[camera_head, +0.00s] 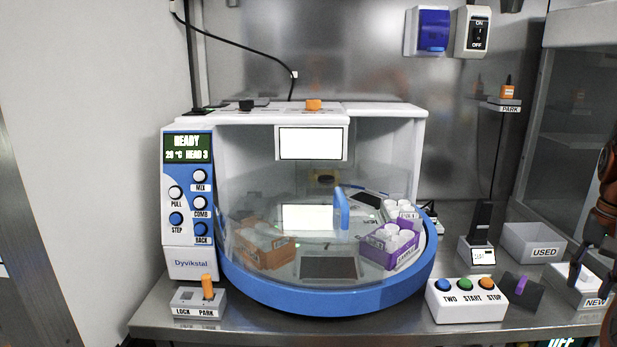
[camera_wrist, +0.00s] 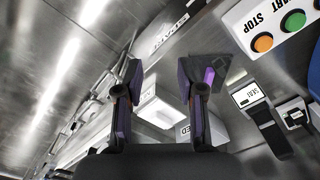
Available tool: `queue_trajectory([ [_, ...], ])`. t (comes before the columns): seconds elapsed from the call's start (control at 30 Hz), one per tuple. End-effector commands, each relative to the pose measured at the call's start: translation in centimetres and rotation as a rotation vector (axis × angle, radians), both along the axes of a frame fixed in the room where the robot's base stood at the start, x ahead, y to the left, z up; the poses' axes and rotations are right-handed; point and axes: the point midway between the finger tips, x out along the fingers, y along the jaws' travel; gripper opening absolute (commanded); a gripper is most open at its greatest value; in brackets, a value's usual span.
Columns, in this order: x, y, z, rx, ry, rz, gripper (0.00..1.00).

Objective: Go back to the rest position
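My gripper (camera_head: 593,272) is at the right edge of the head view, above the white NEW box. Most of my arm is cut off there. In the wrist view, my gripper (camera_wrist: 163,82) has its two dark fingers spread apart with nothing held between them. The white NEW box (camera_head: 575,292) lies below the fingers and partly behind them. A white box also shows between the fingers in the wrist view (camera_wrist: 160,105). No marker for a rest position is visible.
A Dyvikstal machine (camera_head: 190,245) with a round blue-rimmed platform (camera_head: 320,297) holds orange and purple racks. The button box (camera_head: 467,300), a dark stand with a purple piece (camera_head: 521,285) and the USED box (camera_head: 533,242) stand near my gripper. A glass-sided cabinet (camera_head: 570,130) rises behind.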

Motion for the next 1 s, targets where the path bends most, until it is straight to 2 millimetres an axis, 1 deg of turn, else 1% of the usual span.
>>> queue_trajectory([
  [0.03, 0.2, 0.7, -0.1, 0.002, 0.003, 0.017, 0.39],
  [0.27, 0.3, 3.2, -0.5, 0.007, 0.013, 0.082, 0.39],
  [0.47, 0.4, 6.4, -1.2, 0.011, 0.021, 0.163, 0.39],
  [0.57, 0.1, 8.7, -1.6, 0.015, 0.029, 0.217, 0.39],
  [0.67, -0.4, 11.5, -2.3, 0.021, 0.038, 0.285, 0.39],
  [0.73, -1.1, 13.8, -3.1, 0.024, 0.05, 0.338, 0.39],
  [0.8, -2.0, 16.0, -3.8, 0.03, 0.062, 0.389, 0.39],
  [0.87, -2.8, 17.7, -4.5, 0.033, 0.071, 0.43, 0.39],
  [0.9, -3.4, 18.9, -5.0, 0.036, 0.077, 0.458, 0.39],
  [0.97, -4.5, 20.5, -5.7, 0.039, 0.085, 0.495, 0.39],
  [1.0, -5.3, 21.6, -6.3, 0.043, 0.097, 0.519, 0.39],
])
